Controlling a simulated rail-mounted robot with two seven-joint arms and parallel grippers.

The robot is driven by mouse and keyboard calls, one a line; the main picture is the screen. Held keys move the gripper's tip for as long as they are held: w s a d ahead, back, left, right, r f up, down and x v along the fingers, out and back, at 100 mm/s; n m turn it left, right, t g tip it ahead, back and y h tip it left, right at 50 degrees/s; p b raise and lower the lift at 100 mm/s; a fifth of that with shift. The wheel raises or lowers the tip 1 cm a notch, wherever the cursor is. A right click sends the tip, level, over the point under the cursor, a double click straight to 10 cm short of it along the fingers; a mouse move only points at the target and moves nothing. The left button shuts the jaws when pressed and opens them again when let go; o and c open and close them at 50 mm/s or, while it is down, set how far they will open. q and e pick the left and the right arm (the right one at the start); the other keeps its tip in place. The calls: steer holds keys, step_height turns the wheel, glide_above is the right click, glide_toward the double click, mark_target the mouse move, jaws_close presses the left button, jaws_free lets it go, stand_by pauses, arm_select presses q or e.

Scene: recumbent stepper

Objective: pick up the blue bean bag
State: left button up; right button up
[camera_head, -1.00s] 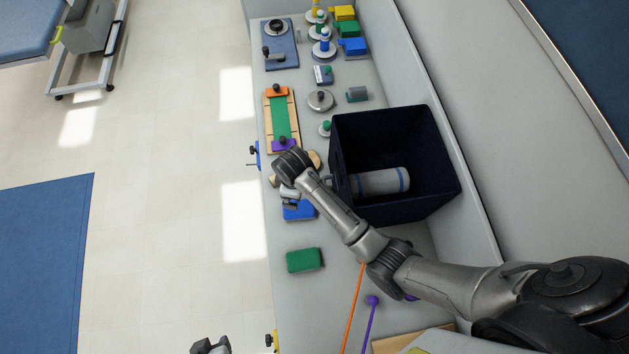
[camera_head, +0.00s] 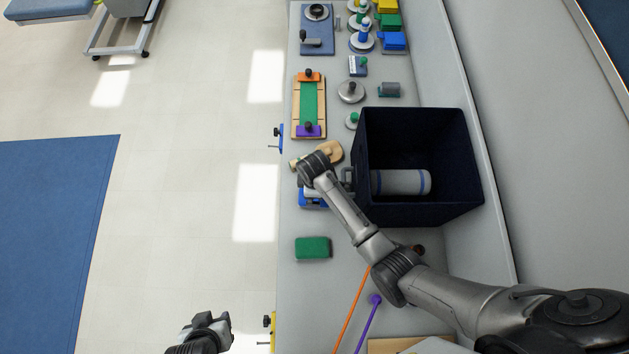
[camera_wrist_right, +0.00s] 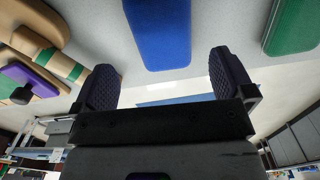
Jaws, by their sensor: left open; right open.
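The blue bean bag (camera_head: 311,198) lies on the grey bench, partly hidden under my right wrist in the head view. In the right wrist view the blue bean bag (camera_wrist_right: 160,30) shows beyond the fingertips, between the lines of the two fingers. My right gripper (camera_wrist_right: 162,75) is open and empty; the bag appears close but not gripped. In the head view its fingers are mostly hidden by the wrist. My left gripper (camera_head: 207,330) is at the bottom, over the floor left of the bench, far from the bag. Its fingertips are hard to make out.
A green bean bag (camera_head: 313,248) lies nearer on the bench. A dark bin (camera_head: 440,212) holding a grey roll (camera_head: 400,182) stands right of the blue bag. A wooden piece (camera_head: 330,152) is just behind. Orange and purple sticks lie in front, below my right arm.

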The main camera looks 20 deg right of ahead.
steer(key=shift+s+f+b, duration=0.2)
steer(key=shift+f+b, duration=0.1)
steer(key=shift+f, duration=2.55)
steer(key=c, duration=1.1)
steer(key=shift+o, duration=0.2)
steer(key=shift+r, duration=0.1)
